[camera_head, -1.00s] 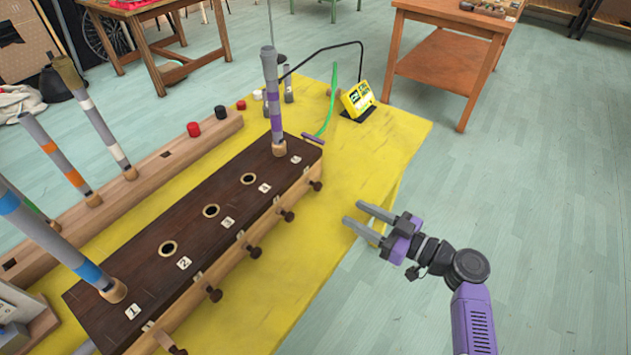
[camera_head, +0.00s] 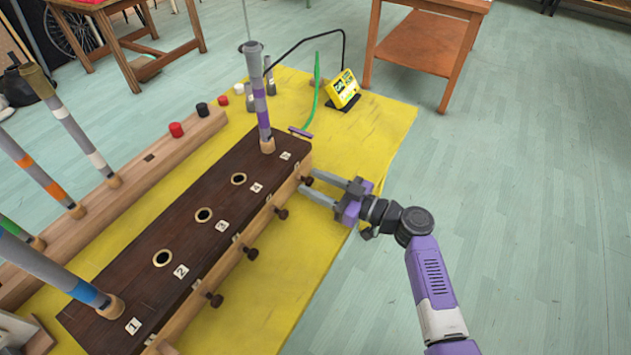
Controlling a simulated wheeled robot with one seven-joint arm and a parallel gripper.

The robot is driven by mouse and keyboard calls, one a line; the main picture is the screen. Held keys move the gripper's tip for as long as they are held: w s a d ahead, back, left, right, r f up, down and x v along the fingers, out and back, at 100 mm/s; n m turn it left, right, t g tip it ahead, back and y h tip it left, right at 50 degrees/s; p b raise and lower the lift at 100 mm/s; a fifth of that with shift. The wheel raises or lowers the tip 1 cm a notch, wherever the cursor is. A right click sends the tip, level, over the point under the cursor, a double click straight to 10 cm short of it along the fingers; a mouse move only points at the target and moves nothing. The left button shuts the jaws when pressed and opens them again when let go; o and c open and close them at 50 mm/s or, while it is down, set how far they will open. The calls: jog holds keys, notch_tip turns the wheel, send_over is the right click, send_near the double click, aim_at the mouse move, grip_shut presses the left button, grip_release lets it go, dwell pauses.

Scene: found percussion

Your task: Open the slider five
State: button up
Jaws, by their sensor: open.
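The dark wooden box (camera_head: 185,245) has numbered labels one to five along its top and a row of slider knobs along its right side. Slider five's dark knob (camera_head: 307,180) is at the far end, below the label 5 (camera_head: 285,156). My gripper (camera_head: 308,182) is open, its two grey fingertips on either side of this knob. I cannot tell whether the fingers touch it. The tube with purple bands (camera_head: 262,105) stands upright in the hole by label five.
The other knobs, such as slider four's (camera_head: 281,213), line the same side nearer me. A yellow device (camera_head: 343,88) and a green strip stand behind on the yellow table (camera_head: 375,120). Several striped tubes stand at left. The floor at right is clear.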

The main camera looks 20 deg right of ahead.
jog(key=shift+c, duration=0.4)
grip_shut()
